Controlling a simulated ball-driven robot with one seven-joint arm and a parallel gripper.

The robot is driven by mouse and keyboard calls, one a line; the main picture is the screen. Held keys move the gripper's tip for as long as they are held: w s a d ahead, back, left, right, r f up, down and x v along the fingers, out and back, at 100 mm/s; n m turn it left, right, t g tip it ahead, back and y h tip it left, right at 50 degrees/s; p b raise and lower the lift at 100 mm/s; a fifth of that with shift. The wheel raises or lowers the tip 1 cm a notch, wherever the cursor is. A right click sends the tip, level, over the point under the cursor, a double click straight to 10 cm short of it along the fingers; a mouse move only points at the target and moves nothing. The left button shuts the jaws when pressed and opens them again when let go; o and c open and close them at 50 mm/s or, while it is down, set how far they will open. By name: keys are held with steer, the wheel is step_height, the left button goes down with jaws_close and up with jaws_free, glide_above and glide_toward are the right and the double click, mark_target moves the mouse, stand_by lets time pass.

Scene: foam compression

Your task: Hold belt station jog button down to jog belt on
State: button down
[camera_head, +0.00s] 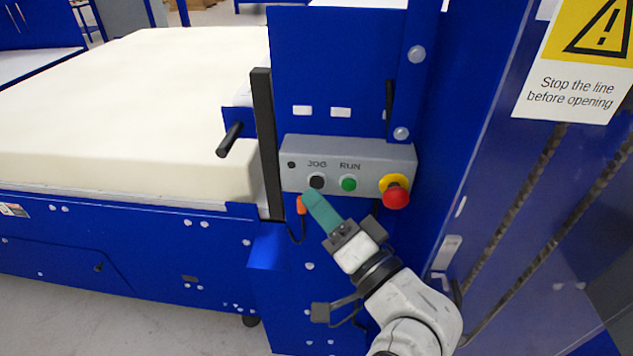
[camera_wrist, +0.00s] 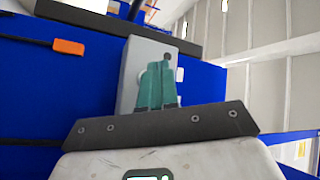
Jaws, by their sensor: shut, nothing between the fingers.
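The belt station's grey control box (camera_head: 365,152) is fixed to the blue machine frame. Its black jog button (camera_head: 317,181) sits under the label JOG, left of the green run button (camera_head: 349,184). My gripper (camera_head: 309,195) has teal fingers, shut and empty, with the tips just below the jog button. I cannot tell whether they touch it. In the wrist view, the shut fingers (camera_wrist: 157,80) point at the grey box (camera_wrist: 135,62) and hide part of its face. The jog button cannot be made out there.
A red emergency stop (camera_head: 396,197) with a yellow collar sits at the box's right end. A cream foam block (camera_head: 130,100) lies on the blue belt station at left. An orange-tipped part (camera_head: 301,204) is close left of my fingers. A warning sign (camera_head: 575,60) hangs at right.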

steer(key=shift+w, duration=0.15)
stand_by(0.5)
steer(key=shift+w, duration=0.3)
steer(key=shift+w+d+b, duration=0.1)
steer(key=shift+w+b, duration=0.2)
steer(key=shift+w, duration=0.1)
stand_by(2.6)
steer(key=shift+s, duration=0.15)
stand_by(1.6)
steer(key=shift+s+p, duration=0.3)
steer(key=shift+s, duration=0.4)
steer(key=shift+s+p, duration=0.8)
steer(key=shift+s, duration=1.7)
